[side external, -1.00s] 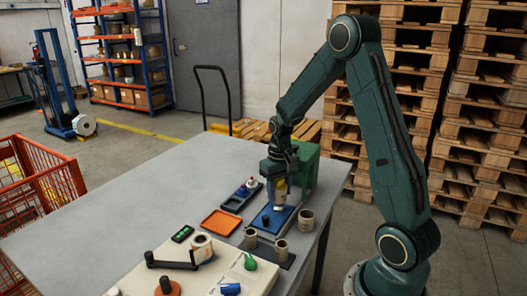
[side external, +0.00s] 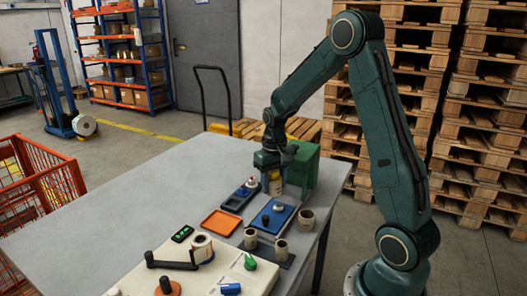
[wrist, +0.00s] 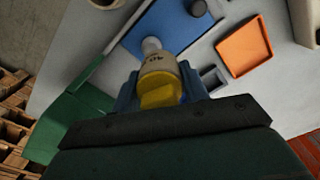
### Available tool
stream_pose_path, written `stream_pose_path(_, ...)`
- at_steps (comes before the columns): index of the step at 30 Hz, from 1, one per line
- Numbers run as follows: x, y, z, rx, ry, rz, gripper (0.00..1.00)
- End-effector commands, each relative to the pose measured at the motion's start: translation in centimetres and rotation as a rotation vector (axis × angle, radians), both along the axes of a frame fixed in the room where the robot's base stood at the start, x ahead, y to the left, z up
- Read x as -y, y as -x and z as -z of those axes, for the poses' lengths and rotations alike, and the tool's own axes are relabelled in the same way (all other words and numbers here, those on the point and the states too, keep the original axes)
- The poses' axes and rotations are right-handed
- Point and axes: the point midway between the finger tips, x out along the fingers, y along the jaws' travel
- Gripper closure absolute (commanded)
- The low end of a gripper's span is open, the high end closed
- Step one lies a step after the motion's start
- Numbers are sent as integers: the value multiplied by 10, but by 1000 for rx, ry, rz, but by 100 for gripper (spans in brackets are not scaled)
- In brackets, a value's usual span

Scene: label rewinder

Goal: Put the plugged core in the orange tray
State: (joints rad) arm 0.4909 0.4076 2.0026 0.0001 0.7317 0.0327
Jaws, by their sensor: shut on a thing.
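My gripper (side external: 268,172) is shut on what looks like the plugged core (side external: 275,187). In the wrist view the core (wrist: 160,66) is a tan cylinder with dark print and a yellow end between my fingers. It is held above the far part of the blue fixture plate (side external: 265,222). A white knob (side external: 278,207) shows on that plate, below the core. The orange tray (side external: 221,223) lies flat and empty on the table, left of the blue plate. It shows at upper right in the wrist view (wrist: 245,47).
Several tan cores, one at the plate's right (side external: 306,219), stand near the blue plate. A dark narrow tray (side external: 238,200) lies behind the orange tray. A green block (side external: 303,165) stands by my gripper. The cream rewinder base (side external: 205,270) is in front. The table's left side is clear.

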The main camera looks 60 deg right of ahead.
Motion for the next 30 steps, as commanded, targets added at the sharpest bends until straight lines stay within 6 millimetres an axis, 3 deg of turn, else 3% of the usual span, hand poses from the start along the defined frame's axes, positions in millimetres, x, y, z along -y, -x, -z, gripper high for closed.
stream_pose_path(8,-30,-48,-37,5,2,-6,67)
stream_pose_path(15,-74,-91,-84,5,1,-4,67)
stream_pose_path(22,-108,-111,-116,3,1,0,67)
stream_pose_path(30,-119,-115,-126,-1,0,3,67)
